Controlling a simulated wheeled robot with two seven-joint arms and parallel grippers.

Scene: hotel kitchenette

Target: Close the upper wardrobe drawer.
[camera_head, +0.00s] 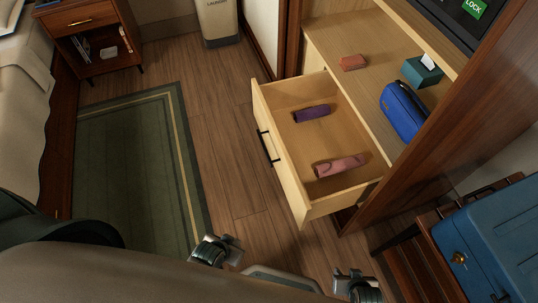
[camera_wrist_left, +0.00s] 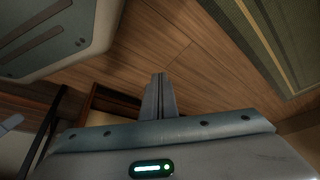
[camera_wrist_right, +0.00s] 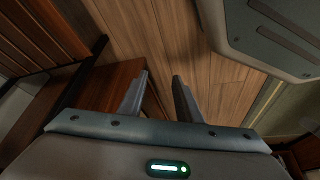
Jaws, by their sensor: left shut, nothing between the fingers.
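The wardrobe drawer (camera_head: 274,178) is pulled out of the wooden wardrobe (camera_head: 455,90), with a black bar handle (camera_head: 267,146) on its pale front. Inside lie a purple rolled item (camera_head: 311,113) and a pink rolled item (camera_head: 340,166). My left gripper (camera_head: 222,249) is below and left of the drawer front in the head view, apart from it. Its fingers are together and empty in the left wrist view (camera_wrist_left: 159,88). My right gripper (camera_head: 356,284) is below the drawer, apart from it. Its fingers are spread and empty in the right wrist view (camera_wrist_right: 160,90).
A shelf (camera_head: 345,45) above the drawer holds a blue pouch (camera_head: 403,112), a tissue box (camera_head: 421,72) and a reddish block (camera_head: 353,62). A blue suitcase (camera_head: 490,245) rests on a wooden rack (camera_head: 405,262) at right. Wooden floor (camera_head: 215,130) and a green rug (camera_head: 135,170) lie left of the drawer.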

